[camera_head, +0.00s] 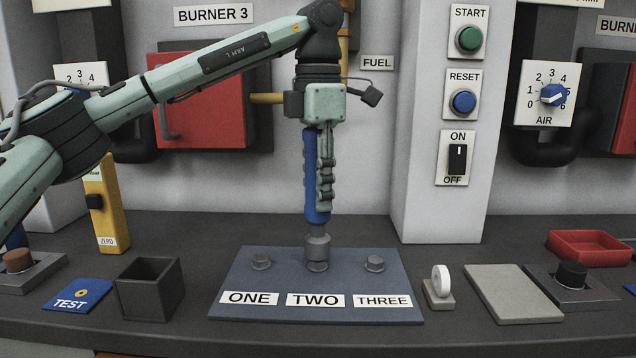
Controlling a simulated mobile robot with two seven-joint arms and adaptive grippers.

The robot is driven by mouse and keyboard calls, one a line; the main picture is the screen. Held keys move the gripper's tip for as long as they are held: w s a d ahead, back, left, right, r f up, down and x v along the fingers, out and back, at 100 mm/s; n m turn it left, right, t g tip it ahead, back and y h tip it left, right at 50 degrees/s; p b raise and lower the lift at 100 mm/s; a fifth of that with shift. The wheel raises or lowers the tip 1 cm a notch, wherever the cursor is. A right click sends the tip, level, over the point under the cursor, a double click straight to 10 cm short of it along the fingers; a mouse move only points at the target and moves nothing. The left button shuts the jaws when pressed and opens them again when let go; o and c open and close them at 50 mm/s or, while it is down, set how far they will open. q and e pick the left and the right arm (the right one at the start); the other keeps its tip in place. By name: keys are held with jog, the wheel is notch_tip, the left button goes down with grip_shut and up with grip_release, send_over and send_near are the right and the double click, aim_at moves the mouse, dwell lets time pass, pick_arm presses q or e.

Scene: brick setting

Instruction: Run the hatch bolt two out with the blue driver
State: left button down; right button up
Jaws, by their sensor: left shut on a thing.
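My left gripper (325,160) points straight down and is shut on the blue driver (311,180), which stands upright. The driver's grey socket end (317,246) is over the bolt at the middle of the hatch plate (340,284), above the label TWO (315,300). The socket hides most of that bolt, and I cannot tell whether it is fully seated. Bolt one (261,262) and bolt three (375,263) sit in the plate on either side, above their labels. My right gripper is not in view.
A dark open box (150,302) stands left of the plate, beside a blue TEST card (77,294). A white roll on a stand (440,283) and a flat grey pad (512,293) are on the right. A red tray (588,247) lies farther back.

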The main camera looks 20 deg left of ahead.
pick_arm(q)
jog(key=shift+p, duration=0.45)
dwell(1.0)
jog(key=shift+f+b, duration=0.5)
jog(key=shift+f, duration=0.55)
jog(key=shift+s+f, duration=0.15)
dwell(1.0)
jog(key=shift+d+r, duration=0.15)
jog(key=shift+r, duration=0.05)
jog(key=shift+w+a+r+p, duration=0.1)
jog(key=shift+w+r+p, duration=0.05)
jog(key=shift+r+p, duration=0.3)
jog(key=shift+w+a+r+p, duration=0.1)
jog(key=shift+r+p, duration=0.3)
jog(key=shift+p, duration=0.05)
jog(key=shift+s+r+p, duration=0.1)
jog(key=shift+r+p, duration=0.9)
jog(key=shift+r, duration=0.85)
jog(key=shift+d+r, duration=0.1)
jog(key=shift+r, duration=0.7)
